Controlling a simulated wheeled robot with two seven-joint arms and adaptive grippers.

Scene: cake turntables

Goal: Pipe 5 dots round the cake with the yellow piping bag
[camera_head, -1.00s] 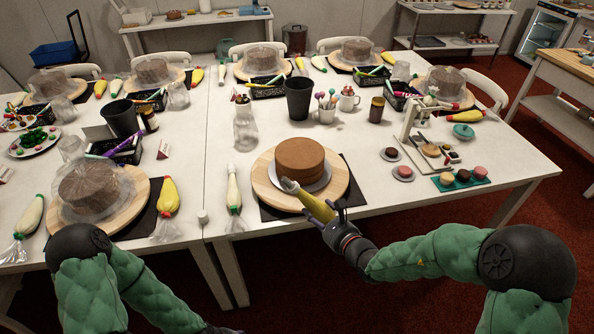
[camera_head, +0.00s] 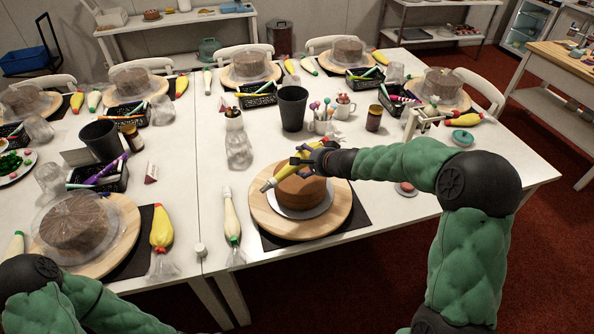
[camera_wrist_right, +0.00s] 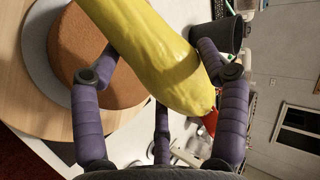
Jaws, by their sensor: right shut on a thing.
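The brown cake (camera_head: 299,191) sits on a grey board on a round wooden turntable (camera_head: 263,214), in the middle of the head view. My right gripper (camera_head: 303,161) is shut on the yellow piping bag (camera_head: 285,170) and holds it above the cake's far side, tilted, with its tip end toward the left. In the right wrist view the yellow bag (camera_wrist_right: 165,50) lies between the fingers, with the cake (camera_wrist_right: 90,60) behind it at the left. The tip is outside the wrist view, and I see no clear dots on the cake. My left gripper is out of view; only the left arm shows.
A cream piping bag (camera_head: 231,222) lies left of the turntable. A black cup (camera_head: 292,108) and a clear jar (camera_head: 238,150) stand behind it. Another wrapped cake (camera_head: 75,222) and a yellow bag (camera_head: 161,228) are at the left. My right arm hides things at the right.

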